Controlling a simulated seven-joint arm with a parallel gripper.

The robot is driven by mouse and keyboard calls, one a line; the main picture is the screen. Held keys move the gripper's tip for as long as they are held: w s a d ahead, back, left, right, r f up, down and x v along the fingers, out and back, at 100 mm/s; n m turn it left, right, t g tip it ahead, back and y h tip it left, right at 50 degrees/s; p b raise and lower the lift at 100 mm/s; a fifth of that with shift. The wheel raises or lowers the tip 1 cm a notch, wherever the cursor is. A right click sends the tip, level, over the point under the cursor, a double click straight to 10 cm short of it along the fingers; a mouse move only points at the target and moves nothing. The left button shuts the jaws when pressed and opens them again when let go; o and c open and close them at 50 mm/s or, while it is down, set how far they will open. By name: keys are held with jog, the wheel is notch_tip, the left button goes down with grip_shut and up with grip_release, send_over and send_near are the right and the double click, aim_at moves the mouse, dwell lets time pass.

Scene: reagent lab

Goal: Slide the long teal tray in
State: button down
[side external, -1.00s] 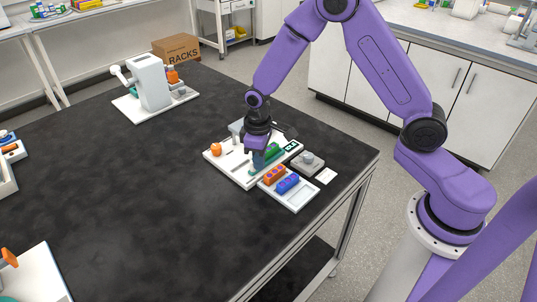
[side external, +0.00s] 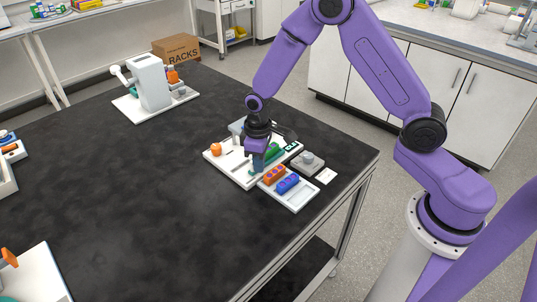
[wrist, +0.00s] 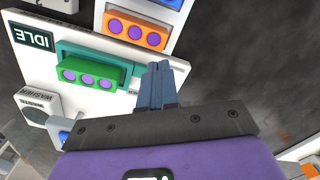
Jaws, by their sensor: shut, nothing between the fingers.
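The long teal tray (wrist: 72,47) lies on the white board of the washer station in the wrist view. It carries a green rack (wrist: 90,74) with purple round tops. In the side view the green rack (side external: 273,151) shows beside my gripper, and the tray is largely hidden. My gripper (wrist: 160,68) is shut and empty. Its fingertips are right at the tray's near right end, where a teal tab sticks out. I cannot tell whether they touch it. In the side view my gripper (side external: 257,168) points down, low over the white board (side external: 237,176).
A white tray (side external: 299,202) with an orange rack (side external: 274,174) and a blue rack (side external: 288,184) stands in front of the board. An orange knob (side external: 215,149) is at the board's left. A grey device (side external: 308,161) stands at right.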

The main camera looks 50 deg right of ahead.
jog(key=shift+f, duration=0.95)
jog(key=shift+s+f, duration=0.2)
jog(key=shift+f, duration=0.2)
jog(key=shift+w+r, duration=0.1)
jog(key=shift+w, duration=0.15)
jog(key=shift+w, duration=1.75)
